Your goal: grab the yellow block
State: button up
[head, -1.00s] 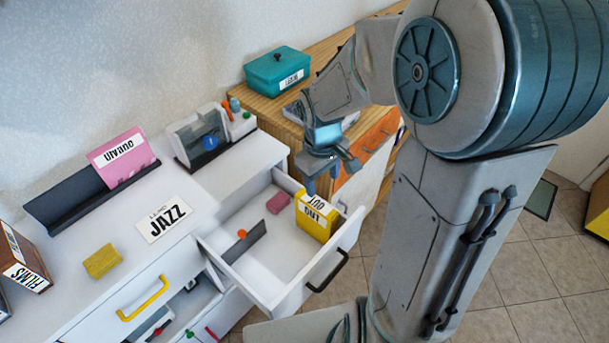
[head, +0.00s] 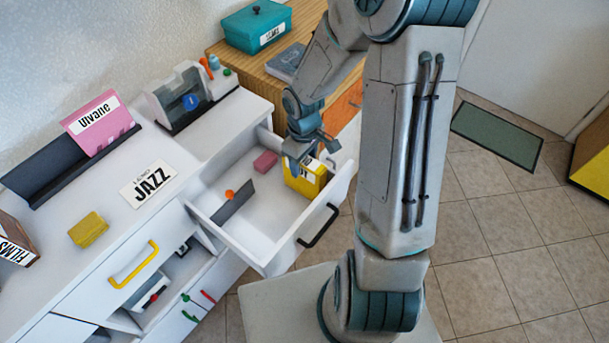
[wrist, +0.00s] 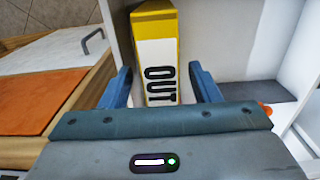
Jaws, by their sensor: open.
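A yellow block (head: 306,180) with a white label reading OUT stands upright in the open drawer (head: 268,222), near its right end. In the wrist view the yellow block (wrist: 156,50) appears between my two blue fingers. My gripper (head: 313,150) is open above the block in the head view and partly covers it. There are gaps beside the block in the wrist view; I cannot tell how far down the fingers reach. A smaller mustard-yellow block (head: 88,230) lies on the white counter, away from my gripper.
The drawer also holds a pink block (head: 265,161) and a dark divider (head: 233,205) with an orange knob. A teal box (head: 257,26) and a grey case (head: 287,64) sit on the wooden cabinet behind. A JAZZ card (head: 152,184) lies on the counter. The drawer walls are close to the block.

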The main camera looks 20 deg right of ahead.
aim_at(304, 176)
notch_tip(304, 176, down, 5)
jog(key=shift+s+r+b, duration=0.1)
jog(key=shift+b, duration=0.2)
jog(key=c, duration=1.1)
jog(key=shift+o, duration=0.2)
jog(key=shift+r, duration=0.15)
